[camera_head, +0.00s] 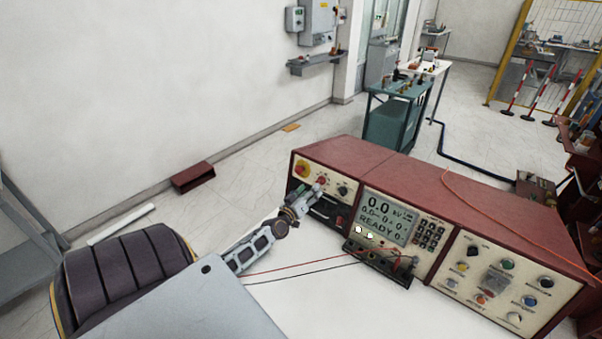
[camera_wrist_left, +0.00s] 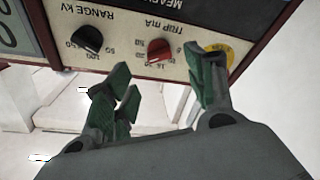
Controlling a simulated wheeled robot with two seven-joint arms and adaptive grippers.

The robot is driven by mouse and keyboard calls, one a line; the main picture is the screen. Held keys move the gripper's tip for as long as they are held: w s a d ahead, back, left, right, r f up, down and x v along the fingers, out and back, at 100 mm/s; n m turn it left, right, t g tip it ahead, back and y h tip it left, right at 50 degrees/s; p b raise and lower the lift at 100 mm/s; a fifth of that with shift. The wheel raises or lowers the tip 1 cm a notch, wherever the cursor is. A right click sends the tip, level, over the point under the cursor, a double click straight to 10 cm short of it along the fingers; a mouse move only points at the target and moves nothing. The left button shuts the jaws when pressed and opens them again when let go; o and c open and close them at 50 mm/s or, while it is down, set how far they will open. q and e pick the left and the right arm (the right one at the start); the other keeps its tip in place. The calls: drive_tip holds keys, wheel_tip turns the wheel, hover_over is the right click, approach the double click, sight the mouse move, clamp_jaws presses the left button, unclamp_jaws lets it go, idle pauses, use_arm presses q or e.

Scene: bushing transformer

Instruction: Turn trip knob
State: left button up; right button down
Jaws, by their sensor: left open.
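The trip knob (camera_wrist_left: 158,48) is a red knob on the cream panel, under an upside-down "TRIP mA" label in the left wrist view. In the head view the trip knob (camera_head: 320,181) shows on the left section of the red console, partly close to my gripper. My left gripper (camera_wrist_left: 162,82) is open, with green-padded fingers on either side of the knob's line and nothing between them. The fingertips appear short of the knob; contact cannot be told. In the head view my left gripper (camera_head: 306,199) is in front of that panel. My right gripper is not in view.
A black range knob (camera_wrist_left: 90,40) sits beside the trip knob, and a yellow-ringed red button (camera_head: 301,168) is on its other side. A display (camera_head: 388,217) and a terminal block with red and black leads (camera_head: 380,262) lie to the right. A chair (camera_head: 125,275) stands at left.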

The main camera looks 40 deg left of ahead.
use_arm(q)
drive_tip(key=shift+v, duration=2.9)
drive_tip(key=shift+s, duration=0.1)
